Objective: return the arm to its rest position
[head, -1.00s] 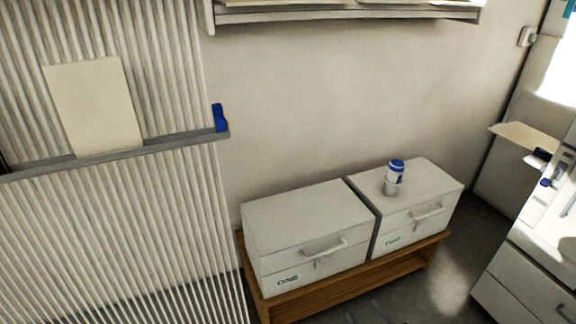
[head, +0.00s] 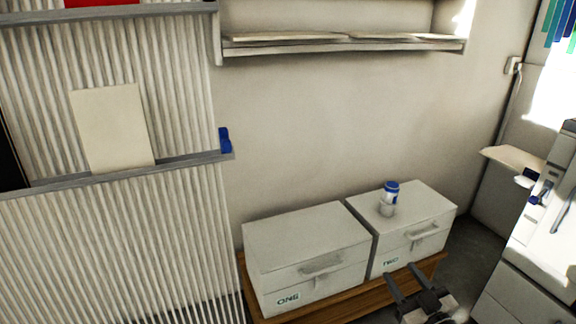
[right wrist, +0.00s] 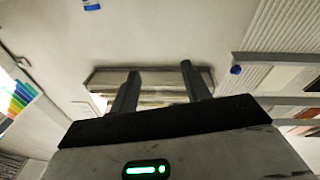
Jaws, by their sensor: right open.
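My right gripper (head: 406,283) shows at the bottom of the head view, in front of the box marked TWO. It is open with nothing between its fingers. In the right wrist view its two fingers (right wrist: 158,85) stand apart, with a wall shelf seen beyond them. My left gripper is in neither view.
Two white lidded boxes, ONE (head: 308,256) and TWO (head: 408,230), stand on a low wooden bench (head: 345,305). A blue-and-white jar (head: 389,199) stands on TWO. A ribbed panel (head: 180,230) is at left, a wall shelf (head: 340,46) above, a white counter (head: 535,250) at right.

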